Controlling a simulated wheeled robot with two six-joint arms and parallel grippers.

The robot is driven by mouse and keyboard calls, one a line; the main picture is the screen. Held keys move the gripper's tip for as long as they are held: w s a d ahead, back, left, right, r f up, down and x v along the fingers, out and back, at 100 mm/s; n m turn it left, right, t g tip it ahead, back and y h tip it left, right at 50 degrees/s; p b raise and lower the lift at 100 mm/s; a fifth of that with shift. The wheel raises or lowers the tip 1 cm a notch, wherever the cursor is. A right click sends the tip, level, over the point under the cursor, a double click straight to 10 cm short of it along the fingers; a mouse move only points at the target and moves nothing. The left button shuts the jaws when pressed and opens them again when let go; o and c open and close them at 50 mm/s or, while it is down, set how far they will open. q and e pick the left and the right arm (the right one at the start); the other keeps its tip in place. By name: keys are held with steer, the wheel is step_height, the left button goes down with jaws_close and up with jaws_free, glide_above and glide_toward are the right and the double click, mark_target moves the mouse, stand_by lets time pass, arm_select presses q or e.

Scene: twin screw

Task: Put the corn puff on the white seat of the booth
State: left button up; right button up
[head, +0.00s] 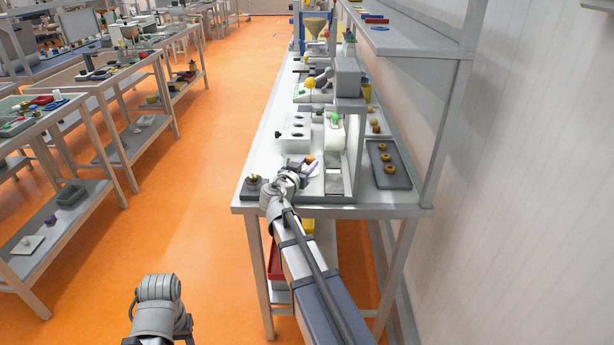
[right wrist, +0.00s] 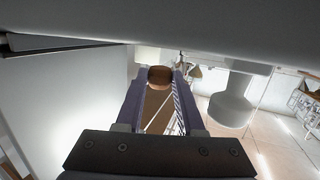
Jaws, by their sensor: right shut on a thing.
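The corn puff (head: 309,160) is a small orange-brown piece in the head view. My right gripper (head: 306,164) is shut on it above the near part of the bench. In the right wrist view, the corn puff (right wrist: 160,76) sits between the two purple fingertips of my right gripper (right wrist: 160,78).
The dark tray (head: 389,179) with several golden rings lies to the right. A white block with holes (head: 296,131) is behind the gripper to the left. A dark base (head: 254,188) stands at the near left corner. Shelf posts rise along the right side.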

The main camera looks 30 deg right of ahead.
arm_select(q)
steer(key=shift+f+b, duration=0.9)
steer(key=shift+f, duration=0.45)
arm_select(e)
steer(key=shift+f, duration=1.35)
steer(key=shift+f, duration=0.15)
steer(key=o, duration=0.6)
arm_select(q)
steer(key=shift+f, duration=0.1)
arm_select(e)
steer(key=shift+o, duration=0.2)
steer(key=shift+r, duration=0.3)
arm_select(q)
step_height(320, 180, up, 2)
steer(key=shift+r+p, duration=0.1)
steer(key=shift+p, duration=0.85)
arm_select(e)
steer(key=v, duration=1.2)
steer(key=shift+s+f, duration=0.1)
